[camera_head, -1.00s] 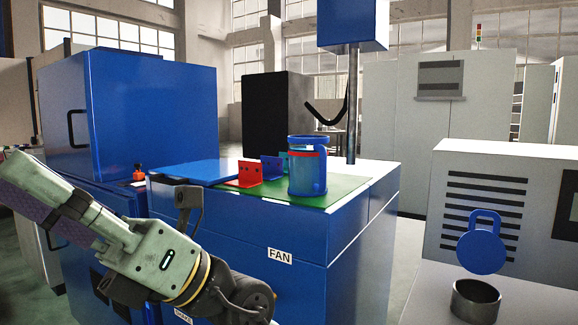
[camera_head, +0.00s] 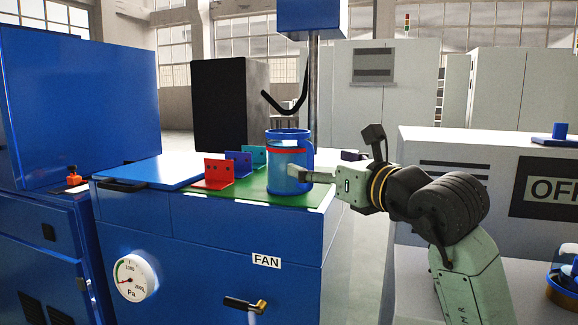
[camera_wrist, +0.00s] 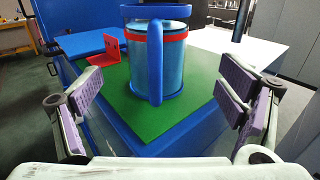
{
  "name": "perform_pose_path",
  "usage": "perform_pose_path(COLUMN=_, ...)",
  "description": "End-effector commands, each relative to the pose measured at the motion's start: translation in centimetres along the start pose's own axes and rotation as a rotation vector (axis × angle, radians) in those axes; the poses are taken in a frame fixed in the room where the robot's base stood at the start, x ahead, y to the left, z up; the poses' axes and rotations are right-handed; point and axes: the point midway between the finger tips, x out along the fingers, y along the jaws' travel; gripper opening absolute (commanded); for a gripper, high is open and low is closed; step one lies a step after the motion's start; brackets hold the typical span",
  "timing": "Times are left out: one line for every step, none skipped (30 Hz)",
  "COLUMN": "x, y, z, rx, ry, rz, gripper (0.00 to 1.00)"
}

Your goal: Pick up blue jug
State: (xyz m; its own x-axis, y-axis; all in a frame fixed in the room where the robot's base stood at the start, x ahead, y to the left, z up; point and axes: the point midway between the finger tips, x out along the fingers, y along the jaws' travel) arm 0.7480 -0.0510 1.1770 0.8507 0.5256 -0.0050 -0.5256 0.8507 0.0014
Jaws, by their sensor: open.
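The blue jug (camera_head: 290,163) stands upright on the green mat (camera_head: 258,187) on top of the blue cabinet. It is see-through blue with a red band near its top. In the wrist view the jug (camera_wrist: 173,68) is ahead and central, its handle (camera_wrist: 155,62) facing me. My gripper (camera_head: 322,166) is at the jug's right side in the head view. In the wrist view my gripper (camera_wrist: 160,100) is open, its purple-padded fingers wide apart to the left and right of the jug, with nothing held.
A blue lid-like panel (camera_head: 160,171) lies farther left. A pole (camera_head: 312,95) rises behind the jug. A grey unit (camera_head: 450,150) stands to the right.

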Motion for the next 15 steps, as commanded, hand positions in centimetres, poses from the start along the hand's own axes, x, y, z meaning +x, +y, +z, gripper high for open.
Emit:
perform_pose_path(x=0.8, y=0.1, z=0.3, rx=0.001, ry=0.001, rz=0.004, gripper=0.88)
perform_pose_path(x=1.4, y=0.1, z=0.3, rx=0.001, ry=0.002, rz=0.004, gripper=0.88)
perform_pose_path(x=2.1, y=0.2, z=0.3, rx=0.001, ry=0.002, rz=0.005, gripper=0.88)
perform_pose_path(x=2.6, y=0.2, z=0.3, rx=0.001, ry=0.001, rz=0.005, gripper=0.88)
perform_pose_path(x=3.0, y=0.2, z=0.3, rx=0.001, ry=0.000, rz=0.005, gripper=0.88)
perform_pose_path(x=3.6, y=0.2, z=0.3, rx=0.000, ry=-0.001, rz=0.005, gripper=0.88)
perform_pose_path(x=3.9, y=0.2, z=0.3, rx=0.000, ry=0.000, rz=0.006, gripper=0.88)
perform_pose_path(x=4.2, y=0.2, z=0.2, rx=0.001, ry=0.000, rz=0.006, gripper=0.88)
perform_pose_path(x=4.5, y=0.2, z=0.2, rx=0.000, ry=0.000, rz=0.004, gripper=0.88)
perform_pose_path(x=4.7, y=0.2, z=0.1, rx=0.000, ry=0.000, rz=0.004, gripper=0.88)
perform_pose_path(x=4.9, y=0.2, z=0.1, rx=0.000, ry=0.000, rz=0.004, gripper=0.88)
perform_pose_path(x=5.2, y=0.2, z=0.2, rx=0.001, ry=0.000, rz=0.005, gripper=0.88)
perform_pose_path(x=5.5, y=0.3, z=0.2, rx=0.001, ry=0.000, rz=0.006, gripper=0.88)
perform_pose_path(x=5.8, y=0.3, z=0.3, rx=0.002, ry=0.000, rz=0.007, gripper=0.88)
perform_pose_path(x=6.4, y=0.4, z=0.4, rx=0.002, ry=-0.001, rz=0.007, gripper=0.88)
